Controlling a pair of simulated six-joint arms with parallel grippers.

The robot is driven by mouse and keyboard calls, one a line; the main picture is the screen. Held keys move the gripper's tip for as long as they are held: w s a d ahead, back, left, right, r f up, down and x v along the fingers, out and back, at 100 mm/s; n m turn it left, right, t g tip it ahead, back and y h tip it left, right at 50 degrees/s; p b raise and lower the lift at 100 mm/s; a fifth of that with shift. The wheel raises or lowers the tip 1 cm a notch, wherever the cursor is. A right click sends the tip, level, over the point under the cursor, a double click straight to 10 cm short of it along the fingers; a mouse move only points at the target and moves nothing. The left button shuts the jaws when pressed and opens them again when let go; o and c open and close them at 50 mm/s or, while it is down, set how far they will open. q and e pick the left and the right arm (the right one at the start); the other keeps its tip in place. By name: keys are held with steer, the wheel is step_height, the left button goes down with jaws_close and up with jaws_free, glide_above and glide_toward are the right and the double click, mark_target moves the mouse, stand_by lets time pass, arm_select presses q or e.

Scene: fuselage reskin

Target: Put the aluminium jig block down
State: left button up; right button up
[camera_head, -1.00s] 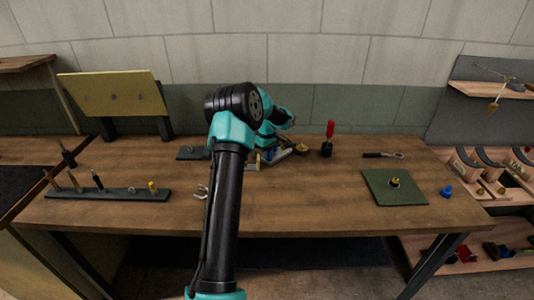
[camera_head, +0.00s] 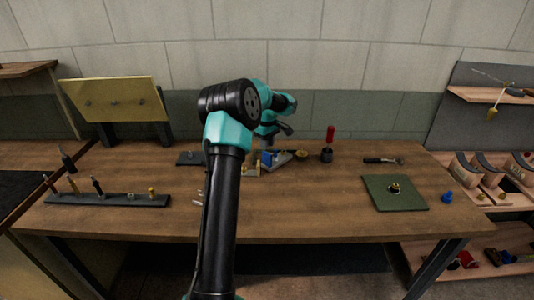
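My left gripper (camera_head: 272,138) is above the back middle of the workbench. It is dark, small and partly hidden by my own wrist, so its finger gap does not show clearly. Just below it, a silver-grey block (camera_head: 284,157) that looks like the aluminium jig block rests on the wooden bench (camera_head: 320,205). A blue part (camera_head: 267,158) is right beside or on this block; I cannot tell which. The gripper appears apart from the block. My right gripper is not in view.
A red-handled tool (camera_head: 330,134) stands in a dark cup, with a small brass dish (camera_head: 301,154) to its left. A wrench (camera_head: 383,160) and green mat (camera_head: 395,193) are at right. A dark tool rack (camera_head: 108,200) is at left. The front middle is clear.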

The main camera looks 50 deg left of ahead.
arm_select(q)
step_height(320, 180, up, 4)
steer(key=shift+r, duration=0.1)
stand_by(0.5)
